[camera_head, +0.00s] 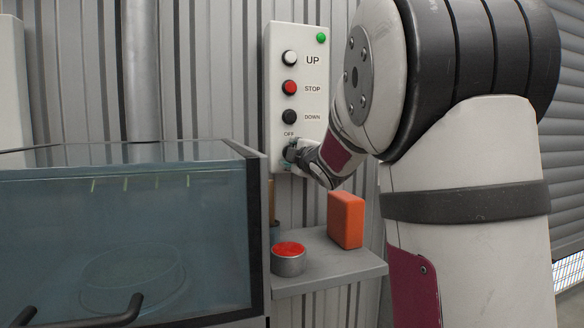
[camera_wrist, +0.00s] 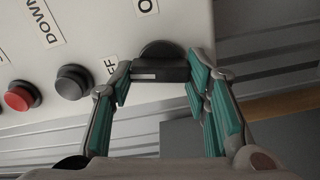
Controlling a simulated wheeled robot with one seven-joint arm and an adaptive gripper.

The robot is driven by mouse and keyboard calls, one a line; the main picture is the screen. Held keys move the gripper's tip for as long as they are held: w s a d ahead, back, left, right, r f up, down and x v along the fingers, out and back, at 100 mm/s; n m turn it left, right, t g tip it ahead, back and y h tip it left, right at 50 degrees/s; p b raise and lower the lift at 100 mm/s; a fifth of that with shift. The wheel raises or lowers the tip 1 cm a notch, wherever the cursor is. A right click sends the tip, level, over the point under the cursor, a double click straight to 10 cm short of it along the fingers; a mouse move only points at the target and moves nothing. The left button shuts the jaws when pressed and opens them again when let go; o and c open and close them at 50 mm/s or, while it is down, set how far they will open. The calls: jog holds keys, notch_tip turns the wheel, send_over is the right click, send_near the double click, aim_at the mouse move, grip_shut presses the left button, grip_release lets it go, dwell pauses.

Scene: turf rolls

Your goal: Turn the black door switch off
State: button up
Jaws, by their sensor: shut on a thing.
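The black door switch (camera_wrist: 160,70) is a rotary knob at the bottom of a pale control panel (camera_head: 281,50). My gripper (camera_wrist: 160,82) is shut on its handle, with one teal-padded finger on each side. In the wrist view the handle lies crosswise, and its white mark is at the left end, on the side of the OFF label (camera_wrist: 108,63). A second label beginning with O (camera_wrist: 147,5) is partly cut off at the top. In the head view my gripper (camera_head: 299,157) hides most of the switch.
Above the switch are a black DOWN button (camera_head: 289,117), a red STOP button (camera_head: 289,88) and a white UP button (camera_head: 289,58). A green lamp (camera_head: 321,38) is lit-looking. Below, a shelf (camera_head: 325,272) holds a red-topped can (camera_head: 288,260) and an orange block (camera_head: 346,220). A glass tank (camera_head: 120,245) stands left.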

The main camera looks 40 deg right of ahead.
jog(key=shift+f+n+b, duration=0.2)
jog(key=shift+n+b, duration=1.05)
jog(key=shift+n, duration=0.05)
jog(key=shift+r, duration=0.1)
jog(key=o, duration=1.2)
jog(key=shift+c, duration=0.2)
jog(key=shift+s, duration=0.15)
jog(key=v, duration=1.1)
jog(key=shift+s, duration=0.35)
jog(key=shift+a, duration=0.15)
